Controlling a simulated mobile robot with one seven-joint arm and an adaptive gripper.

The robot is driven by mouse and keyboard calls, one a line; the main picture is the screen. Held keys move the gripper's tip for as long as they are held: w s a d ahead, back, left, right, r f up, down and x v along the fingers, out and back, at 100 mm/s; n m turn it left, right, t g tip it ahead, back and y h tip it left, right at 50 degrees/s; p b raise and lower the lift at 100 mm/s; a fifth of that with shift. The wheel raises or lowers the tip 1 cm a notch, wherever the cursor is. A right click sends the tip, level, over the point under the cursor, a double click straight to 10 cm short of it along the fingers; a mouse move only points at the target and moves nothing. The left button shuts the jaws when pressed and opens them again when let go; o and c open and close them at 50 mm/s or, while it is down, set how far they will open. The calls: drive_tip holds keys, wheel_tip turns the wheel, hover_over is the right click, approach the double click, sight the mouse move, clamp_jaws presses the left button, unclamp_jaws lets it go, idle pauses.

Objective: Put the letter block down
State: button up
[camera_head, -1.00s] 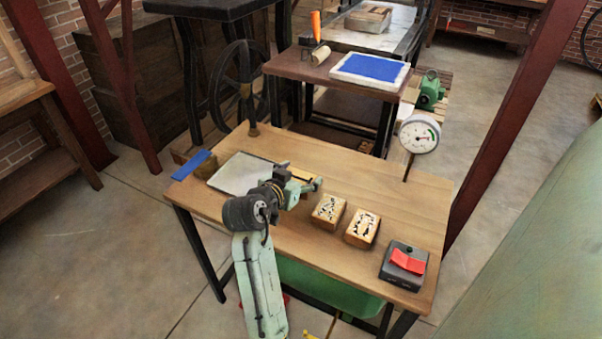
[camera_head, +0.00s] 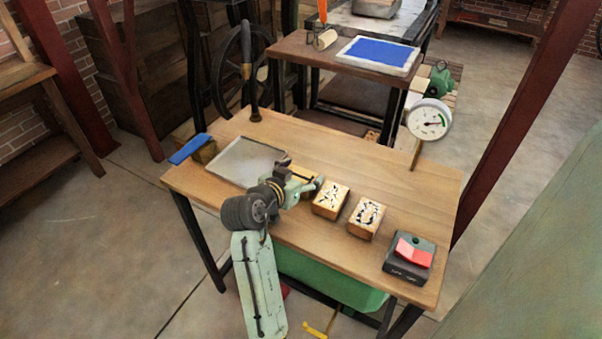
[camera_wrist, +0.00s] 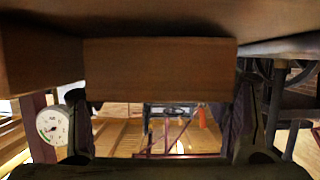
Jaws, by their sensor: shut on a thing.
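My gripper (camera_head: 306,186) is over the wooden table (camera_head: 400,175), between the grey metal plate (camera_head: 243,160) and two wooden letter blocks. In the wrist view its fingers (camera_wrist: 163,112) are shut on a plain-sided wooden letter block (camera_wrist: 160,68). In the head view the gripper hides most of this block. I cannot tell whether it touches the tabletop. The two other letter blocks, one nearer (camera_head: 331,199) and one farther right (camera_head: 367,217), lie with black-and-white carved faces up. Part of one block (camera_wrist: 35,55) shows at the left in the wrist view.
A dark box with a red switch (camera_head: 413,251) sits at the table's right corner. A dial gauge (camera_head: 429,119) stands at the back right edge. A blue strip (camera_head: 190,148) lies at the left. A blue pad (camera_head: 377,55) rests on a table behind. The table's back right is clear.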

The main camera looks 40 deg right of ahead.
drive_tip(key=shift+f, duration=0.15)
drive_tip(key=o, duration=1.1)
drive_tip(key=shift+c, duration=0.2)
drive_tip(key=shift+r, duration=0.2)
drive_tip(key=v, duration=0.8)
drive_tip(key=b+v, duration=0.1)
drive_tip(key=v, duration=0.3)
drive_tip(key=shift+r, duration=0.4)
